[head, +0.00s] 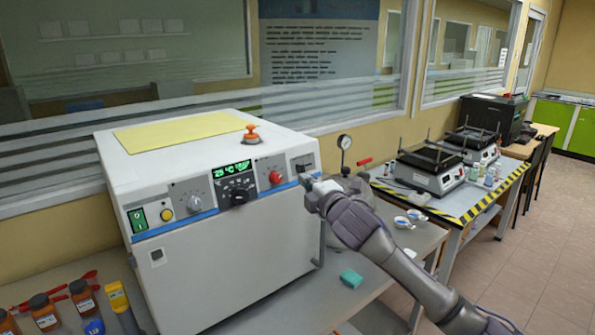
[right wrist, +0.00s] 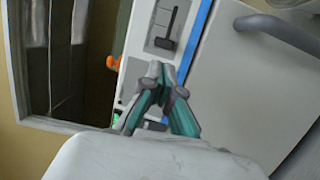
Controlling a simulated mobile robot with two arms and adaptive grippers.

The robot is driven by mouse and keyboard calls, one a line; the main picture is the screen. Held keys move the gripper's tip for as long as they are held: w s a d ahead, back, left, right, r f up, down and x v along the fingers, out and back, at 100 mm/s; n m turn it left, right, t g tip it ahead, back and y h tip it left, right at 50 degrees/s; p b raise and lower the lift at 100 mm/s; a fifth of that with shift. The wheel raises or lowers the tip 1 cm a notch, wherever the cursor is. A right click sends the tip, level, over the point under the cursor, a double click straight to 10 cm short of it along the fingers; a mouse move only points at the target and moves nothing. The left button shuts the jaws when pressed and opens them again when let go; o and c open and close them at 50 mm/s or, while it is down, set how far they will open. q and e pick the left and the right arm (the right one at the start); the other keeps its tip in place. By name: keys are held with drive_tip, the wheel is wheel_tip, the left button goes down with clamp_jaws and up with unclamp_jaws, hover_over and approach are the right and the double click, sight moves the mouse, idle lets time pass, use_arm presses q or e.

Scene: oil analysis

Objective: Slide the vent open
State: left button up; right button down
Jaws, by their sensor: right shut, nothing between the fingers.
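The vent is a small grey plate with a dark slider on the front panel of a white oven (head: 240,270), at the panel's right end. In the head view the vent (head: 303,163) shows just above my right gripper (head: 316,184). In the right wrist view the vent (right wrist: 171,27) has a dark T-shaped slider (right wrist: 165,43). My right gripper (right wrist: 161,70) is shut and empty, its fingertips close to the slider's wide end. I cannot tell whether they touch it. My left gripper is not in view.
An orange knob (head: 251,133) and a yellow sheet (head: 180,131) are on the oven top. A pressure gauge (head: 344,142) and a red lever (head: 364,162) stand right of the oven. The oven door handle (right wrist: 264,23) is near the gripper. Brown bottles (head: 43,312) stand at lower left.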

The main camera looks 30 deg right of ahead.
sight(307, 162)
drive_tip(key=w, duration=0.2)
drive_tip(key=w+p, duration=0.1)
drive_tip(key=shift+w+d+r, duration=0.1)
drive_tip(key=shift+w+d, duration=0.1)
drive_tip(key=shift+w, duration=0.2)
drive_tip(key=shift+w+d, duration=0.15)
drive_tip(key=shift+w, duration=0.25)
drive_tip(key=shift+d, duration=0.1)
drive_tip(key=d+p, duration=0.1)
drive_tip(key=d, duration=0.3)
drive_tip(key=shift+w+d+p, duration=0.1)
drive_tip(key=shift+w+p, duration=0.05)
drive_tip(key=shift+p, duration=0.2)
drive_tip(key=shift+d, duration=0.4)
drive_tip(key=shift+a, duration=0.1)
